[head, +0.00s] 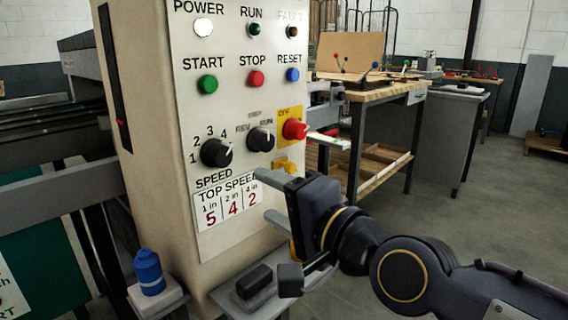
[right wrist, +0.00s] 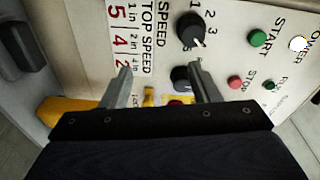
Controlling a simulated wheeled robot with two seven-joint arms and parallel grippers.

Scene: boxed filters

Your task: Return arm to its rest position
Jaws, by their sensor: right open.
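My right arm comes in from the right in the head view, and its gripper (head: 270,200) is open and empty. Its two grey fingers point left at the front of the cream control cabinet (head: 175,120), beside the lower right of the panel. I cannot tell whether they touch it. In the right wrist view the open fingers (right wrist: 160,70) have only the panel behind them. The panel has a speed knob (head: 216,152), a smaller black knob (head: 261,139) and a red switch (head: 295,129) on a yellow plate. The power lamp (head: 203,28) looks white. My left gripper is not in view.
A grey ledge with a dark block (head: 254,281) lies below my right gripper. A blue bottle-like object (head: 148,272) stands at the cabinet's lower left. A wooden-topped workbench (head: 375,92) stands behind.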

